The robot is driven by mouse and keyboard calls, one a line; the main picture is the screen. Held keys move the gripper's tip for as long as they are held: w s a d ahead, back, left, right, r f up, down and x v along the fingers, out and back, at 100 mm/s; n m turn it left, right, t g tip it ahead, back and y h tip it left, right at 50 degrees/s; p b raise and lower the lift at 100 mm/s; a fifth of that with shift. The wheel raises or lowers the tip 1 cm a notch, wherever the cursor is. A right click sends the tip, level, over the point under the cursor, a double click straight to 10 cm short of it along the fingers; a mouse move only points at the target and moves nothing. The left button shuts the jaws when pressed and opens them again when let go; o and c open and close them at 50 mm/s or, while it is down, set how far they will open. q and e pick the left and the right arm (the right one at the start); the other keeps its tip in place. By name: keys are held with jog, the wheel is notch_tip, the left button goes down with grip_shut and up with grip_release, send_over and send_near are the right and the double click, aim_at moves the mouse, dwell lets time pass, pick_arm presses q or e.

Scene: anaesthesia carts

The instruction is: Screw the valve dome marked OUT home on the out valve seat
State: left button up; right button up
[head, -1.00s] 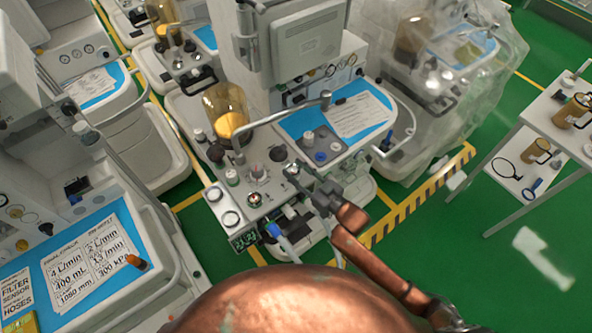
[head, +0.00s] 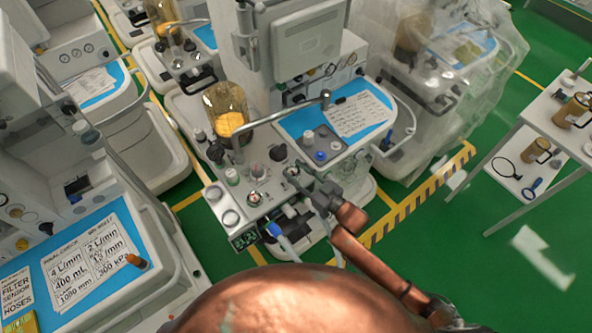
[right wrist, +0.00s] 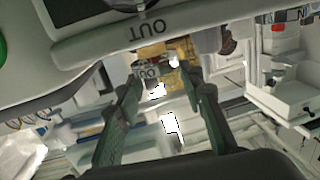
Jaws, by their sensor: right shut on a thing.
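My right gripper (head: 305,183) reaches the front edge of the middle cart, at the right end of its row of fittings. In the right wrist view its two grey-green fingers (right wrist: 163,82) are shut on the valve dome (right wrist: 149,73), whose lettering partly reads OU. The dome is close to the cart edge, which carries the printed word OUT, upside down in that view. The out valve seat is hidden, and I cannot tell how far the dome is screwed down. In the head view the dome is too small to make out clearly behind the fingers. My left gripper is not in view.
A canister with yellow-orange filling (head: 228,110) and a bent metal pipe (head: 275,117) stand left of my gripper. A blue mat (head: 345,122) lies behind it. A white side table (head: 560,120) with canisters stands right. Green floor is open between.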

jog(key=shift+f+b, duration=0.3)
jog(key=shift+f, duration=0.35)
jog(key=o, duration=1.3)
jog(key=v, duration=1.2)
jog(key=shift+d, duration=0.1)
